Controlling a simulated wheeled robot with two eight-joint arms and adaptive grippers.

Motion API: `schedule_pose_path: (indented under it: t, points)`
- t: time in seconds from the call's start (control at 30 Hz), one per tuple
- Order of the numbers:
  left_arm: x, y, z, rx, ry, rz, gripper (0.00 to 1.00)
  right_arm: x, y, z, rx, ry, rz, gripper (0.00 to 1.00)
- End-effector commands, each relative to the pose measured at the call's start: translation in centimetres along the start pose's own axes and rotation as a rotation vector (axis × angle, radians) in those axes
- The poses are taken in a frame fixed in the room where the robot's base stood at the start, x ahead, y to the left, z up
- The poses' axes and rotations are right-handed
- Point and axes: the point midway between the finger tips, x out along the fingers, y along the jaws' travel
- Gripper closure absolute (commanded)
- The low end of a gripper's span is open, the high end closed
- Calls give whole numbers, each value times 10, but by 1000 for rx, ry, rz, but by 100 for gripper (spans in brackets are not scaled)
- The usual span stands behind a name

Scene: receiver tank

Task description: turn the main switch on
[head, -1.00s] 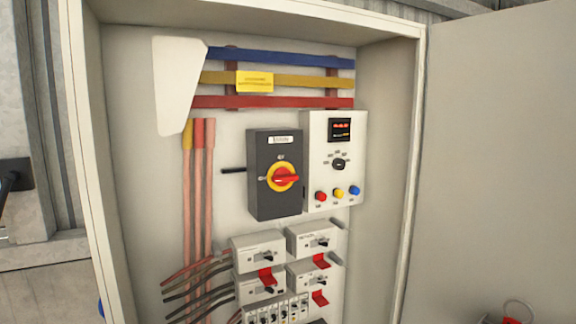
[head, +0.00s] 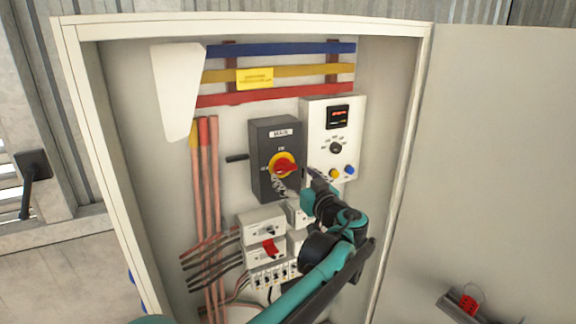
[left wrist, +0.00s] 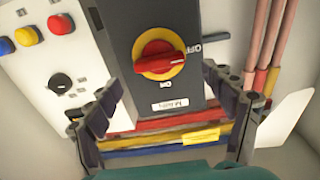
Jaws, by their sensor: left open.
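The main switch is a dark grey box (head: 263,135) labelled MAIN, with a red handle (head: 285,168) on a yellow ring. In the left wrist view, which shows the panel upside down, the red handle (left wrist: 158,64) lies roughly horizontal, in line with the OFF mark; the ON mark is beside the ring on the label side. My left gripper (head: 295,184) is open in front of the lower part of the box. In the left wrist view its fingers (left wrist: 163,85) stand apart on either side of the box, with nothing between them held. My right gripper is out of view.
A white control box (head: 318,115) with a display, knob and buttons stands right beside the switch. Breakers (head: 262,222) and cables lie below, partly hidden by my left arm. Coloured busbars (head: 280,75) run above. The open cabinet door (head: 490,160) stands at the right.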

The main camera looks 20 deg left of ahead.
Motion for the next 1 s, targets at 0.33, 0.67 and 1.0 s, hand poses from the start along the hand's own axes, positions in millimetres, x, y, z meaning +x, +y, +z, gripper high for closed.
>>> schedule_pose_path:
  t: [0.33,0.67,1.0]
  points:
    - [39,0,-1,1,-1,0,17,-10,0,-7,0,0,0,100]
    - [40,0,0,1,-1,1,36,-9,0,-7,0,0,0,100]
    - [40,0,0,5,-1,1,67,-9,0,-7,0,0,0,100]
